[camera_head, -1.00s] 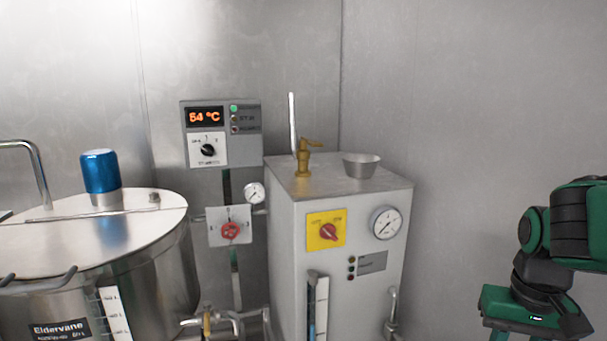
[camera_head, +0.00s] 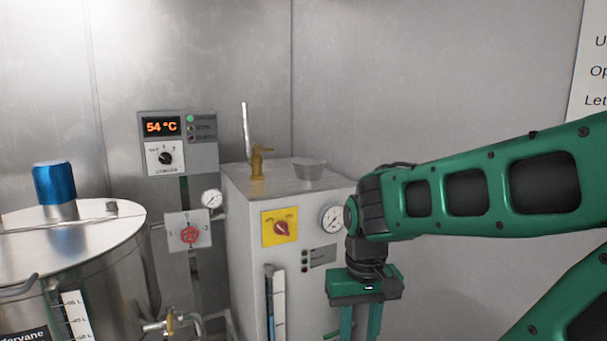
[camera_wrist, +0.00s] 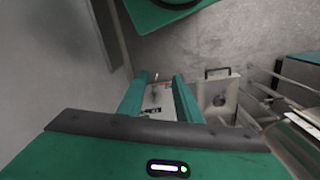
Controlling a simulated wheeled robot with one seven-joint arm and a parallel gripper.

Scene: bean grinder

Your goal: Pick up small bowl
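The small bowl (camera_head: 309,170) is a grey metal bowl, upright on the top of a grey cabinet (camera_head: 240,205), to the right of a brass tap (camera_head: 258,162). My gripper (camera_head: 360,326) hangs pointing down in front of the cabinet's right side, lower than the bowl and to its right in the head view. Its tips are cut off by the lower edge there. In the wrist view my gripper (camera_wrist: 160,92) has its two green fingers apart with nothing held between them. I cannot make out the bowl in the wrist view.
A large steel kettle (camera_head: 75,245) with a blue motor (camera_head: 55,184) stands at the left. A control box (camera_head: 178,142) reading 54 °C is on the back wall. A thin upright pipe (camera_head: 247,130) rises behind the tap. A gauge (camera_head: 333,219) is on the cabinet front.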

